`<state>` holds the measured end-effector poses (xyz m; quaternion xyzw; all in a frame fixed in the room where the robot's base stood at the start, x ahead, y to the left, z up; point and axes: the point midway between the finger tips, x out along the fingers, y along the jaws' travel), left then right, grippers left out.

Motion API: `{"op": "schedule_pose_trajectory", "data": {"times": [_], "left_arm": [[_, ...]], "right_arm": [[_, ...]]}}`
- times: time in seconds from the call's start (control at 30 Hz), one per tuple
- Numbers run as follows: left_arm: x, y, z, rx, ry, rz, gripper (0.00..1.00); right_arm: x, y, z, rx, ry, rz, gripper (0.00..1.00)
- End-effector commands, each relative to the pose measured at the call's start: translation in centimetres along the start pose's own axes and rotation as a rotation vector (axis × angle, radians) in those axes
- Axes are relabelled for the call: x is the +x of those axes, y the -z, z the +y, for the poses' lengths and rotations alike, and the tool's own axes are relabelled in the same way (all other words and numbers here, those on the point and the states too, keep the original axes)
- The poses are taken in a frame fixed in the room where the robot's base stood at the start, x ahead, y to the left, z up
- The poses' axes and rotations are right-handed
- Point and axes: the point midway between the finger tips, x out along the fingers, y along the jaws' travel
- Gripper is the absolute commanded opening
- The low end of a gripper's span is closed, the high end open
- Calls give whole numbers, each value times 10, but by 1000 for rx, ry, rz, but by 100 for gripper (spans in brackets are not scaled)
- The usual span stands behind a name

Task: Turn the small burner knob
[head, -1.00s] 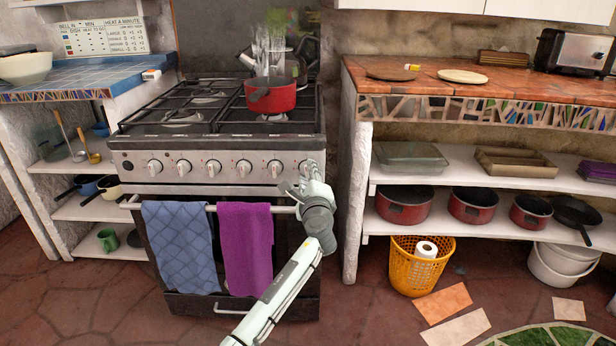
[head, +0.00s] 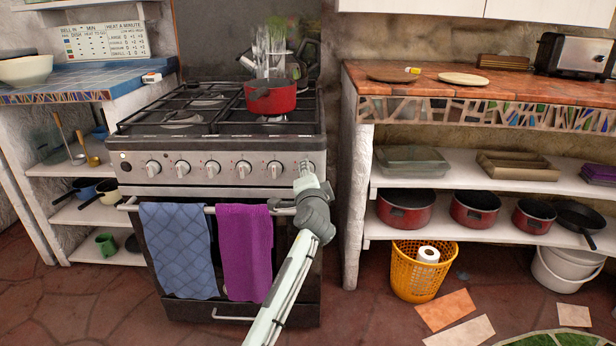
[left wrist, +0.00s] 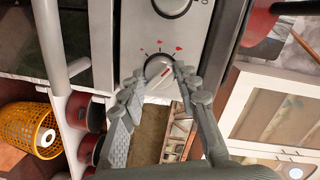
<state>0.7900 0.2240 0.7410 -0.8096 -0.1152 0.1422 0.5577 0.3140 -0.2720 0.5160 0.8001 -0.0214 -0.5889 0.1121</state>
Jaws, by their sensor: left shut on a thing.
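The stove's control panel (head: 228,176) carries a row of silver knobs. My left gripper (head: 306,172) is at the right end of this row, hiding most of the rightmost knob. The neighbouring knob (head: 275,169) is uncovered and also shows in the left wrist view (left wrist: 172,5). My right gripper is out of view.
A red pot (head: 271,97) stands on the hob above. The oven rail holds a blue towel (head: 178,248) and a purple towel (head: 246,252). A white shelf post (head: 353,190) stands right of the stove, with a yellow basket (head: 420,272) beyond it.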

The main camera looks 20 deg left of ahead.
Motion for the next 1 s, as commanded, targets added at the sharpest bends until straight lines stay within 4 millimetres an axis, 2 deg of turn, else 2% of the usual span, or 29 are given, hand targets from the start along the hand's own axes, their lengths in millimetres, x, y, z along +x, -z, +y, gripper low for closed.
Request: {"op": "schedule_pose_trajectory", "data": {"times": [0.3,0.77,0.8,0.93,1.0], "left_arm": [[0,0,-1,-94,-9,7,2],[0,0,-1,-105,-10,8,2],[0,0,-1,-105,-10,8,33],[0,0,-1,-104,-10,8,50],[0,0,-1,-104,-10,8,52]], "right_arm": [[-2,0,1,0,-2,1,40],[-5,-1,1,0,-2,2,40],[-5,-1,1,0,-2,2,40],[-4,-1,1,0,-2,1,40],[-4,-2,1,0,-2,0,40]]}}
